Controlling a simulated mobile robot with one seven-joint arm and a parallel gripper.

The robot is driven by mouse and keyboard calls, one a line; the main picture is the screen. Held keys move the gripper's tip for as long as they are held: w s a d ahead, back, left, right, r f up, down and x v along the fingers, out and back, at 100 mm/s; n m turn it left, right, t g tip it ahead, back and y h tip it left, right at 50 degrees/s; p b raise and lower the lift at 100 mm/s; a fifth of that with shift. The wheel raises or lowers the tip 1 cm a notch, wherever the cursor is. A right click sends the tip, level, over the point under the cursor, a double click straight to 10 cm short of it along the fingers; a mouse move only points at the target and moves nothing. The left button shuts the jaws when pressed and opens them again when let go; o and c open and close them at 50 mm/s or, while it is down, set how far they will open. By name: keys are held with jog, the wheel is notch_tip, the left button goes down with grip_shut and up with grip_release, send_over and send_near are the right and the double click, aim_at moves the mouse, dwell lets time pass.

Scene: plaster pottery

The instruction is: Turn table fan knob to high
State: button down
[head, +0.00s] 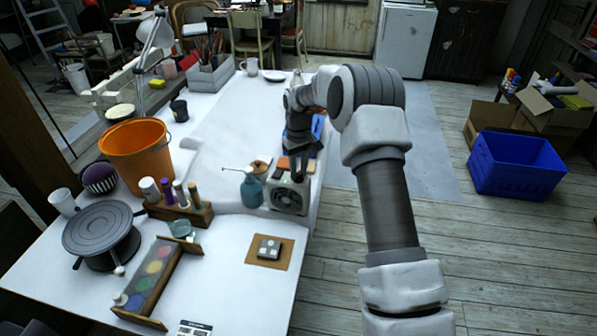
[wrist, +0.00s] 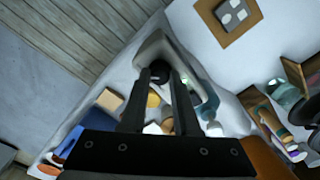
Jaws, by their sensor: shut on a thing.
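The table fan (head: 288,195) is a small pale box with a round dark grille, standing near the right edge of the white table. My gripper (head: 297,174) reaches down onto the top of the fan from above. In the wrist view the fan (wrist: 187,58) lies beyond the fingers, and my gripper (wrist: 160,75) has its fingertips close together on a dark round knob (wrist: 159,71). The fingers partly hide the knob, and its setting cannot be read.
A teal bottle (head: 251,188) stands just left of the fan. A wooden rack of tool handles (head: 180,212) and an orange bucket (head: 136,154) are further left. A brown board with a grey block (head: 270,250) lies in front. Floor to the right is clear up to a blue crate (head: 517,166).

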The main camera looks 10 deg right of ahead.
aim_at(299, 174)
jog(key=c, duration=0.6)
grip_release()
jog(key=shift+c, duration=0.2)
notch_tip(299, 174, up, 18)
jog(key=shift+f, duration=0.25)
